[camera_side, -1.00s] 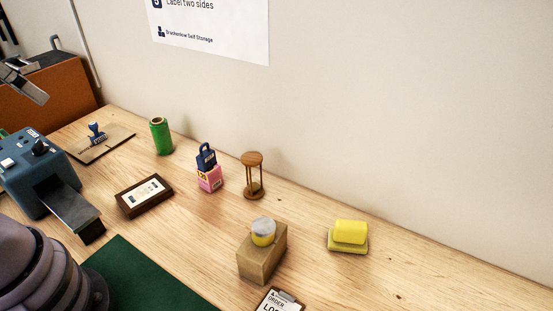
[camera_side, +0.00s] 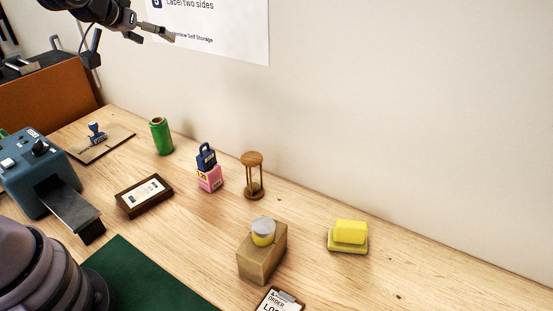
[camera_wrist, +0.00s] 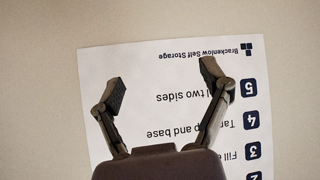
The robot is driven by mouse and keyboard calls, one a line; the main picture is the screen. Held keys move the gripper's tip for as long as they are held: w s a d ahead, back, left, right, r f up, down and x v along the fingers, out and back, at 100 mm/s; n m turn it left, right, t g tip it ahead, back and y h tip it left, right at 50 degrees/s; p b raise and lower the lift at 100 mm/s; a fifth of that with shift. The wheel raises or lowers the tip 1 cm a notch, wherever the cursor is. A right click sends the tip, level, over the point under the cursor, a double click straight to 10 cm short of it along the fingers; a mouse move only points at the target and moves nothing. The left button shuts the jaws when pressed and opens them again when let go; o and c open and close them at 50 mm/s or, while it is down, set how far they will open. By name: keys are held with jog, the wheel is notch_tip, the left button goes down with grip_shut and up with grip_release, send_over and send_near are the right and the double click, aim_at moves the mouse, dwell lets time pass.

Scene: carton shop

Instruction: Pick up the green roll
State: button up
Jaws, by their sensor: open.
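The green roll (camera_side: 161,137) stands upright on the wooden table near the wall, at the left of the side view. It does not show in the wrist view. My gripper (camera_side: 157,32) is at the top left of the side view, high above the table and in front of the wall poster, well apart from the roll. In the wrist view my gripper (camera_wrist: 162,82) has its two fingers spread wide with nothing between them but the poster behind.
A stamp (camera_side: 97,133) on a board stands left of the roll. A framed card (camera_side: 145,195), blue and pink blocks (camera_side: 208,170) and an hourglass (camera_side: 253,176) are nearby. A blue machine (camera_side: 42,175) is at left. A wall poster (camera_side: 225,30) hangs behind.

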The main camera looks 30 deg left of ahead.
jog(key=w+a+f+n+t+y, duration=0.1)
jog(key=w+a+f+n+y, duration=0.1)
jog(key=w+a+f, duration=0.5)
jog(key=n+t+y, duration=0.3)
jog(key=y, duration=0.5)
send_over(159, 118)
jog(key=v, duration=0.2)
notch_tip(159, 118, down, 17)
jog(key=shift+a+f, duration=0.1)
jog(key=shift+a, duration=0.05)
jog(key=shift+s+f, duration=0.1)
jog(key=shift+f, duration=0.25)
notch_tip(159, 118, down, 7)
jog(key=shift+f, duration=0.1)
jog(key=shift+r+x, duration=0.1)
jog(key=shift+x, duration=0.65)
jog(key=shift+r+x, duration=0.15)
jog(key=shift+x, duration=0.65)
jog(key=c, duration=1.2)
jog(key=shift+o, duration=0.2)
